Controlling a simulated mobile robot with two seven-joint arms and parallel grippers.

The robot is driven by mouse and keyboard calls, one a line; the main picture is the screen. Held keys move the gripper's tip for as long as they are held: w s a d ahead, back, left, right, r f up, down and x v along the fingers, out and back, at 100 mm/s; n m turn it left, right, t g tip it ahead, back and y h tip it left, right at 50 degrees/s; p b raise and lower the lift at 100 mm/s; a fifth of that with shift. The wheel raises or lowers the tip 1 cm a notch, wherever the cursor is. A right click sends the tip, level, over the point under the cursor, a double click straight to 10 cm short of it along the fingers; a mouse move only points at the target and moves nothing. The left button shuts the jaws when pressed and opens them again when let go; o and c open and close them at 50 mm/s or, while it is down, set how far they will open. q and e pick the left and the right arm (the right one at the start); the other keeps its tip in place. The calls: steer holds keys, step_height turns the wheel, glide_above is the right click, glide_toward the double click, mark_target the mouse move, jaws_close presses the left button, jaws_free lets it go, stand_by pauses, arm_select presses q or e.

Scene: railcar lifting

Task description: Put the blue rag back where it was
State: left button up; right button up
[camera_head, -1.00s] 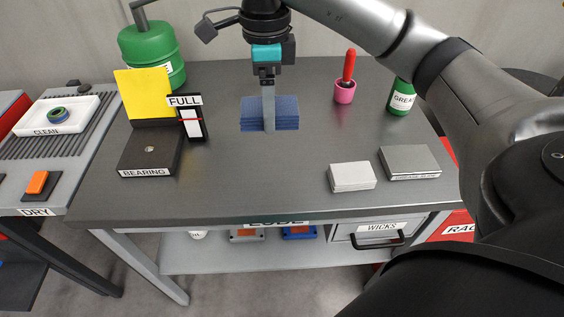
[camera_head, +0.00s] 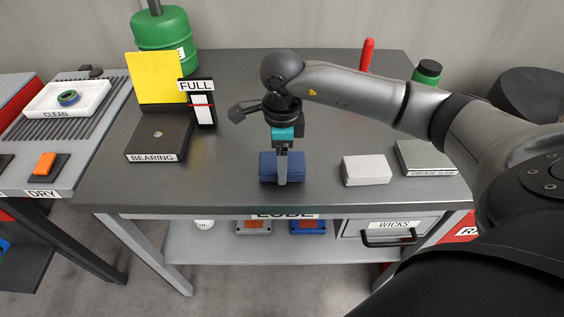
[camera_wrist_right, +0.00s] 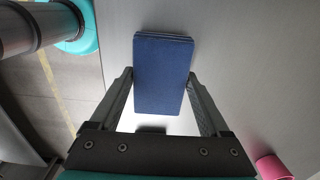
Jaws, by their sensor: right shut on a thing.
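The blue rag (camera_head: 267,166) is a folded, layered block near the front edge of the dark table, left of the white stack. My right gripper (camera_head: 283,181) points down and is shut on the rag. In the right wrist view the rag (camera_wrist_right: 162,72) sits between the two fingers (camera_wrist_right: 160,88), one along each long side. I cannot tell whether the rag's underside touches the tabletop. My left gripper is not in view.
A white stack (camera_head: 367,170) and a grey labelled box (camera_head: 425,158) lie to the right. The BEARING block (camera_head: 158,140) and the FULL gauge (camera_head: 203,110) stand left. The pink cup (camera_wrist_right: 272,167) shows in the wrist view. Tabletop left of the rag is clear.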

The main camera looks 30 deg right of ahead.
steer(key=shift+f, duration=0.4)
steer(key=shift+f, duration=0.2)
steer(key=o, duration=1.2)
steer(key=shift+c, duration=0.2)
steer(key=shift+r, duration=0.15)
step_height(320, 180, up, 12)
steer(key=p, duration=0.1)
